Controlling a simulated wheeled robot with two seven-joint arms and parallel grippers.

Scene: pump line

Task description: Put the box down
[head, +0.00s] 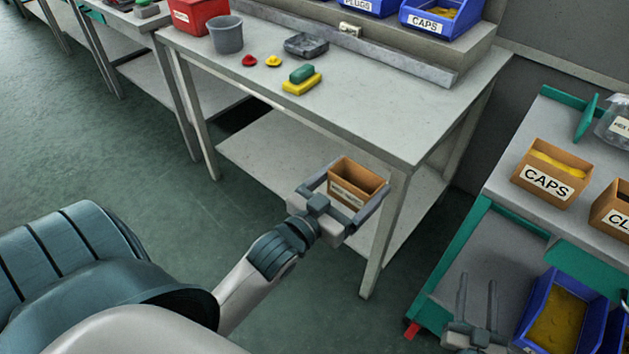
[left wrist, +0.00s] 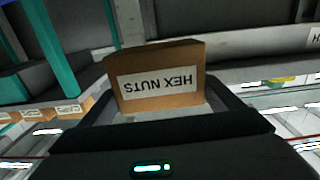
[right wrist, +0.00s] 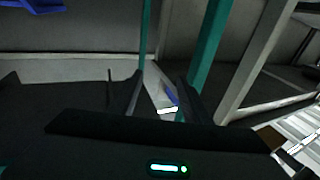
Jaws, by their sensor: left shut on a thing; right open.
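A brown open-topped box (head: 354,184) is held between the fingers of my left gripper (head: 342,200), in front of the workbench's near right corner. In the left wrist view the box (left wrist: 158,76) shows a white label reading HEX NUTS, upside down in that picture. My left gripper is shut on it, and the box looks empty in the head view. My right gripper (head: 478,310) is open and empty, low beside the teal-framed cart at the lower right. Its fingers also show in the right wrist view (right wrist: 160,100).
The workbench (head: 400,125) has a clear right half. A grey bucket (head: 226,34), a green-and-yellow sponge pair (head: 302,80), red and yellow caps, and a grey tray (head: 306,45) stand on its left. The cart holds a CAPS box (head: 551,172) and blue bins (head: 562,312).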

